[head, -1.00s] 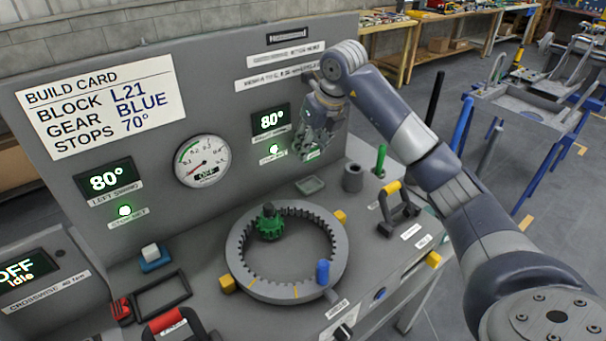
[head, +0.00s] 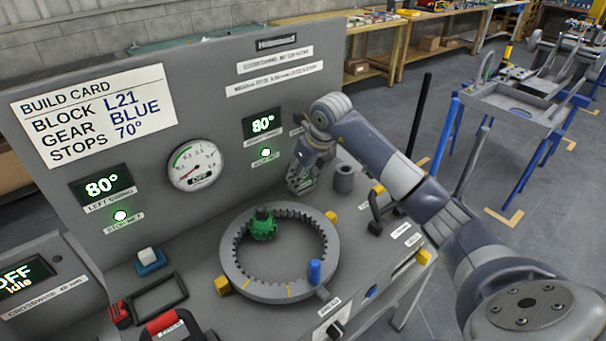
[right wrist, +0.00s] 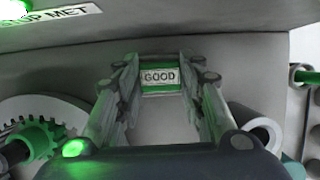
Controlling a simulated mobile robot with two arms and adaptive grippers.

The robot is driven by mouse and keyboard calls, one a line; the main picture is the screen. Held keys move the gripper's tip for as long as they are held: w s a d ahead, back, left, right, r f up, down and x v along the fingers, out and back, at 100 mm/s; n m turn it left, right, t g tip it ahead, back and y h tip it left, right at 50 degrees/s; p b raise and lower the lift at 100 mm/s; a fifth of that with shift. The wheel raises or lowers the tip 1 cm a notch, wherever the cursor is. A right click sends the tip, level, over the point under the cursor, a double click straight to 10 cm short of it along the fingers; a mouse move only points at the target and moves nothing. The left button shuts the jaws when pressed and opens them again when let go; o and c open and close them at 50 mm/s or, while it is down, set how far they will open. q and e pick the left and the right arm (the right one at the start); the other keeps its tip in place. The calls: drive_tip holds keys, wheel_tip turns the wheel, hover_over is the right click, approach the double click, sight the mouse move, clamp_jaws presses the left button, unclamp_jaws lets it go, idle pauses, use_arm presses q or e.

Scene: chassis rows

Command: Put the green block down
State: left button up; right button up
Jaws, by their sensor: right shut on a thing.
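My right gripper (head: 302,182) is low over the bench, in front of the back panel and left of a grey cylinder (head: 344,179). Its fingers are shut on the green block, which they mostly hide; only bits of green show at the fingertips in the head view. In the right wrist view, a green-edged piece marked GOOD (right wrist: 160,77) shows between the fingertips. I cannot tell whether the block touches the surface below. My left gripper is out of view.
A grey toothed ring (head: 233,275) with a green gear (head: 262,227) inside and a blue peg (head: 315,271) stands left of the gripper. A black handle (head: 380,210) stands to the right. The build card (head: 95,110) is on the panel; both displays read 80°.

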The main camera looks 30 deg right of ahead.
drive_tip(key=o, duration=0.9)
drive_tip(key=shift+o, duration=1)
drive_tip(key=shift+r, duration=0.15)
drive_tip(key=shift+s+r, duration=0.1)
drive_tip(key=shift+r, duration=0.15)
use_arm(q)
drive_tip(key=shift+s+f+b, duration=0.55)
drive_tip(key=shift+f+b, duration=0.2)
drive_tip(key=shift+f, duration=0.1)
use_arm(e)
drive_tip(key=v, duration=1.1)
drive_tip(key=shift+r, duration=0.15)
